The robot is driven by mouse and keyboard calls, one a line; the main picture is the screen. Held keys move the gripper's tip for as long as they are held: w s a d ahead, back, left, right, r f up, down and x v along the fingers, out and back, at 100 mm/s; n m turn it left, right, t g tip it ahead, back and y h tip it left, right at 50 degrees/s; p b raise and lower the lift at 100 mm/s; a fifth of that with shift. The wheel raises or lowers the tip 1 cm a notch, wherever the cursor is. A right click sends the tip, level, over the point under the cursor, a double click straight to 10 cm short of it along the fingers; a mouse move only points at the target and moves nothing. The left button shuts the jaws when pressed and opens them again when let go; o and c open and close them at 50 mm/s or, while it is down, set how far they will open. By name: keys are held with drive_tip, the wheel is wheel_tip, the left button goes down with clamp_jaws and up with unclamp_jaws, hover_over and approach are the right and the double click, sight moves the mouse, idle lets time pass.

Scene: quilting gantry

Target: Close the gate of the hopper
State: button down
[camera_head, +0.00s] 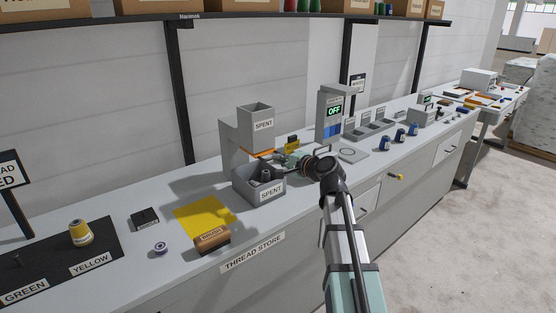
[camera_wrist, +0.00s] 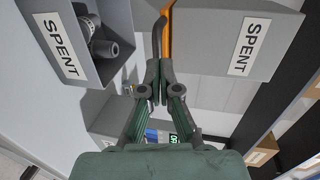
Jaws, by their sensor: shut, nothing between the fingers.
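The grey hopper (camera_head: 257,117), labelled SPENT, stands on the counter against a grey upright block. It also shows at the upper right of the wrist view (camera_wrist: 215,40). Its orange gate (camera_head: 260,152) shows as a thin edge under the hopper, and as an orange strip in the wrist view (camera_wrist: 166,42). A dark curved handle (camera_wrist: 158,36) runs beside that strip. My gripper (camera_wrist: 159,72) is shut and empty, its fingertips close to the handle's end; I cannot tell if they touch. In the head view my gripper (camera_head: 280,156) is right of the gate. How far open the gate is is unclear.
A grey SPENT bin (camera_head: 257,195) with grey spools stands below the hopper. A post with an OFF display (camera_head: 330,112) stands behind my arm. A brush (camera_head: 212,239) and yellow cloth (camera_head: 203,214) lie at the front left. A shelf (camera_head: 100,27) overhangs the back.

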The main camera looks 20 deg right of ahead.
drive_tip(key=b+v, duration=0.1)
drive_tip(key=v, duration=1.2)
drive_tip(key=shift+a+b, duration=0.2)
drive_tip(key=shift+b, duration=0.1)
